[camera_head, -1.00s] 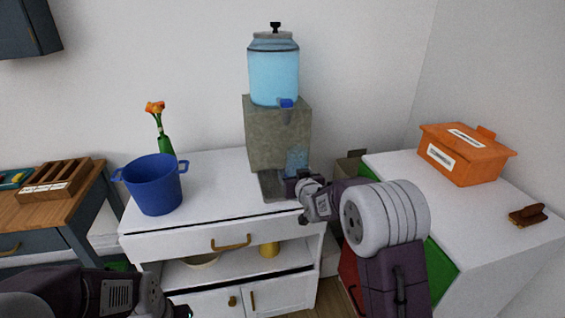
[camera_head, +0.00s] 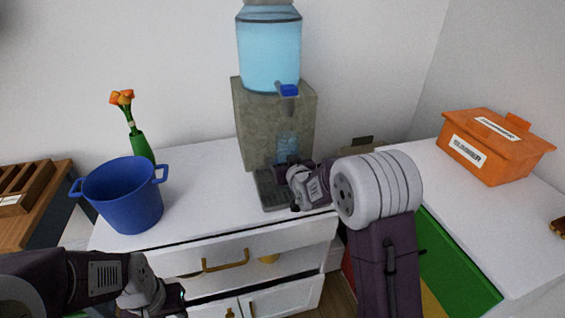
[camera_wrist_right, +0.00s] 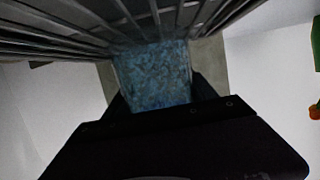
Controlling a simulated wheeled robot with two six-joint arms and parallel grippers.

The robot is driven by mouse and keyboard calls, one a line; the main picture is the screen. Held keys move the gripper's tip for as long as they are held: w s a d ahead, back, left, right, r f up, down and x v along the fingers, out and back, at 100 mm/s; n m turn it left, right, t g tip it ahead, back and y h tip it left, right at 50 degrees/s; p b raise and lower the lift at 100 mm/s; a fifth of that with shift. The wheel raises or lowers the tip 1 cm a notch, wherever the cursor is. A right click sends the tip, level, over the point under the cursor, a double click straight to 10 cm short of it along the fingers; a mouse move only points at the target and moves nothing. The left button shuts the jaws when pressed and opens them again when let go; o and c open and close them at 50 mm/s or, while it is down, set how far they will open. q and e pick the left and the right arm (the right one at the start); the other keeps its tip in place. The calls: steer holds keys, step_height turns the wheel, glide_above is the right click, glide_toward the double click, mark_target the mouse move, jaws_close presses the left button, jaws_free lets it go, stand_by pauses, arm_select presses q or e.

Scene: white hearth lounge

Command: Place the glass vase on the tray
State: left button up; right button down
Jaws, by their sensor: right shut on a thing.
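The glass vase (camera_head: 288,147), with a mottled blue surface, is upright in front of the stone-coloured dispenser base, partly hidden by my right gripper (camera_head: 284,172). My right gripper is shut on the vase, which also shows between the dark fingers in the right wrist view (camera_wrist_right: 155,75). The tray (camera_head: 270,196) is the dark slatted drip tray at the dispenser's foot. Its slats (camera_wrist_right: 110,22) lie close to the vase's end; I cannot tell whether they touch. My left gripper (camera_head: 178,298) is low at the left, away from the vase; its fingers are unclear.
The dispenser has a blue water tank (camera_head: 270,50) with a blue tap (camera_head: 288,90) above the vase. A blue pot (camera_head: 124,200) and a green vase with orange flowers (camera_head: 139,146) stand left on the white cabinet (camera_head: 205,190). An orange box (camera_head: 490,150) is at right.

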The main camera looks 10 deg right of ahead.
steer(key=shift+f, duration=0.1)
steer(key=shift+s+r, duration=0.3)
steer(key=shift+s, duration=0.05)
steer(key=shift+f, duration=0.2)
steer(key=shift+c, duration=1.4)
jaws_free()
steer(key=shift+w+f, duration=0.1)
steer(key=shift+w, duration=0.05)
arm_select(q)
steer(key=shift+s+f, duration=0.15)
steer(key=shift+s, duration=0.05)
arm_select(e)
steer(key=shift+r, duration=0.2)
steer(key=shift+r+p, duration=0.15)
steer(key=shift+p, duration=0.2)
arm_select(q)
steer(key=shift+r+p, duration=0.55)
steer(key=shift+r, duration=0.25)
arm_select(e)
steer(key=v, duration=1.2)
